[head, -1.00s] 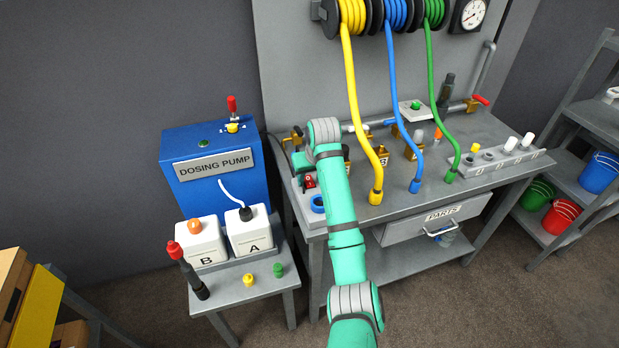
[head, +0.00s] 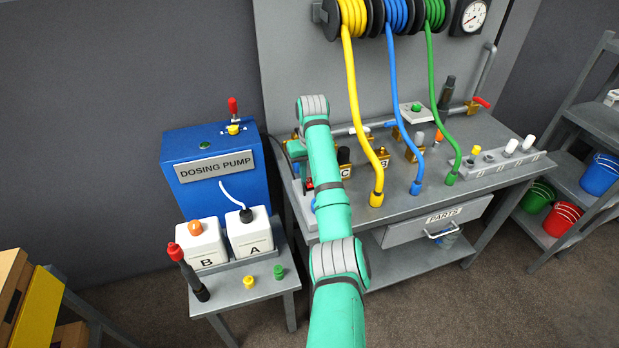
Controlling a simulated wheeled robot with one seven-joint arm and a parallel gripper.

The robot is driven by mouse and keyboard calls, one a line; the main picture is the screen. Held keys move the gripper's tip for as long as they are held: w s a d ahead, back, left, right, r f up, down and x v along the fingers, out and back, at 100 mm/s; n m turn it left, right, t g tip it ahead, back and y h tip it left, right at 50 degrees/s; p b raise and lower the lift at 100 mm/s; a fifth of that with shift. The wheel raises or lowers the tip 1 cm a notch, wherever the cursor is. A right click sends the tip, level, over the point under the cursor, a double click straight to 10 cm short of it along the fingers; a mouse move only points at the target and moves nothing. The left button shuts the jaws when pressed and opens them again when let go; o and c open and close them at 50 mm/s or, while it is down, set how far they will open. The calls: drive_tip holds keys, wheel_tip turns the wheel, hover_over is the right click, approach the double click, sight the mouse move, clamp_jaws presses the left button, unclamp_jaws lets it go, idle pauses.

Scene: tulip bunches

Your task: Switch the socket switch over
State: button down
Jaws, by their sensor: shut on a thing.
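The socket switch (head: 308,185) is a small red and dark part on the left end of the grey workbench, mostly hidden behind my green arm. My gripper (head: 299,168) is at the end of the arm, just above and beside the switch. Only part of its hand shows to the left of the arm, and the fingertips are largely covered. It is shut on what appears to be the switch. The switch's exact position cannot be made out.
A yellow hose (head: 352,110), a blue hose (head: 396,110) and a green hose (head: 441,110) hang down to the bench (head: 440,195). Brass fittings stand close to the right of my arm. The blue dosing pump (head: 212,165) stands at left.

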drive_tip(key=shift+w+g, duration=0.15)
drive_tip(key=shift+g, duration=0.45)
drive_tip(key=c, duration=1.5)
unclamp_jaws()
drive_tip(key=shift+r, duration=0.1)
wheel_tip(320, 180, up, 11)
drive_tip(key=shift+f, duration=0.15)
drive_tip(key=shift+a, duration=0.1)
